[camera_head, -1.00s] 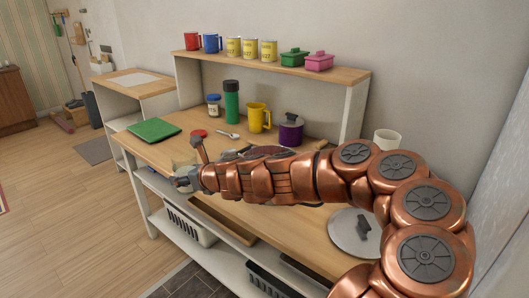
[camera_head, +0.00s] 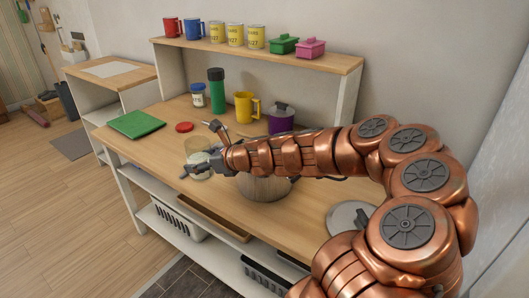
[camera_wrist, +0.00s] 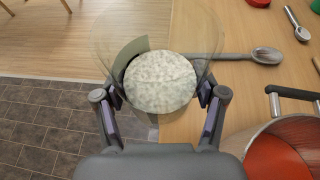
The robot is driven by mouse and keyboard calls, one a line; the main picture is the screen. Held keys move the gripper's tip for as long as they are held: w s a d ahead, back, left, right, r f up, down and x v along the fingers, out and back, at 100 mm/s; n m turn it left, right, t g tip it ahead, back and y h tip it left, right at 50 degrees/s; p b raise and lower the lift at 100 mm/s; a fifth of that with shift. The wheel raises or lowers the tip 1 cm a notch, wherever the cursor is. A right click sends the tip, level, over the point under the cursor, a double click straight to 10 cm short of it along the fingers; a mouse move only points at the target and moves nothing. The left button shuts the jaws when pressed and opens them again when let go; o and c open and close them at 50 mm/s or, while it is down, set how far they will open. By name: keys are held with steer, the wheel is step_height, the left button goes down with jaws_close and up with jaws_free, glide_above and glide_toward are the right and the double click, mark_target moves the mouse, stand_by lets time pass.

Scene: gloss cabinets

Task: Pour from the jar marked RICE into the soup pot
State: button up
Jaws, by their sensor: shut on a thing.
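My gripper (camera_wrist: 160,105) is shut on a clear, open glass jar (camera_wrist: 120,38) holding whitish grains (camera_wrist: 160,82). In the head view the jar (camera_head: 199,172) is held above the counter's front part, at the end of my gripper (camera_head: 205,163). I cannot read any mark on it. The metal soup pot (camera_head: 264,188) stands on the counter to the right of the jar, its top partly hidden by my arm. In the wrist view the pot (camera_wrist: 285,150) is at the lower right, open, with orange-red inside, and apart from the jar.
A red lid (camera_head: 184,127), a green board (camera_head: 136,124), a blue-lidded jar (camera_head: 198,95), a green bottle (camera_head: 217,90), a yellow mug (camera_head: 246,107) and a purple pot (camera_head: 281,119) stand on the counter. A spoon (camera_wrist: 262,57) lies near the pot. A grey lid (camera_head: 345,218) lies right.

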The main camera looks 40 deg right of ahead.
steer(key=s+d+r+n+y+p, duration=0.1)
steer(key=s+d, duration=0.3)
steer(key=s, duration=0.2)
steer(key=s+d+n+g+y+p, duration=0.1)
steer(key=s+d+p, duration=0.1)
steer(key=s+d, duration=0.2)
steer(key=shift+s+r+n+y, duration=0.3)
steer(key=shift+s+r+y, duration=0.1)
steer(key=shift+s, duration=1.2)
